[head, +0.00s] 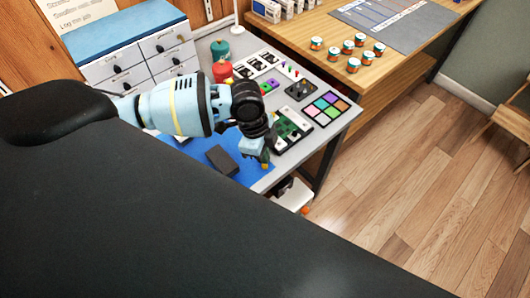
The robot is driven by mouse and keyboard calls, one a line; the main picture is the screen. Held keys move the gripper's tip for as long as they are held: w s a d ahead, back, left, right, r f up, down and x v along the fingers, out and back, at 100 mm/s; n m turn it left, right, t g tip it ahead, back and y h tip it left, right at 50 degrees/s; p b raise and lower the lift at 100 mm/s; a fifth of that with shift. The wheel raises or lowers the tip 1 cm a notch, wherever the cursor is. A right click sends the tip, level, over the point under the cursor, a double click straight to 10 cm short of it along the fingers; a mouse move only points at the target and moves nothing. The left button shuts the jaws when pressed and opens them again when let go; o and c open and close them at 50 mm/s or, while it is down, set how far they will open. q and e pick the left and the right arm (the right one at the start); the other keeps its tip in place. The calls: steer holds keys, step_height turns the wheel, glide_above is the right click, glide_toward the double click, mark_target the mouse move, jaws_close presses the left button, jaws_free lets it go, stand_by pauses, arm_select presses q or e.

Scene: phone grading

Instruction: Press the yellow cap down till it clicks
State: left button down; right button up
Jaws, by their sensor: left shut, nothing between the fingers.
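My left arm reaches in from the left over the grey table (335,125). My left gripper (264,160) is shut and empty, pointing down near the table's front edge, over the right end of the blue mat (232,172). A small yellowish-green spot shows right at its fingertips. I cannot tell whether this is the yellow cap or whether the fingers touch it. No other yellow cap can be made out clearly. A dark grey block (222,160) lies on the mat left of the gripper. My right gripper is not in view.
A green board (291,130) lies just beyond the gripper. A tray of coloured squares (326,108) and a dark joystick box (301,90) stand further right. Red (222,71) and green canisters (220,49) stand behind. Drawers (130,62) are at left.

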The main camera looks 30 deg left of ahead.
arm_select(q)
steer(key=shift+f, duration=0.65)
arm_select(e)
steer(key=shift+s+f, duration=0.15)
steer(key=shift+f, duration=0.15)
arm_select(q)
steer(key=shift+r, duration=0.1)
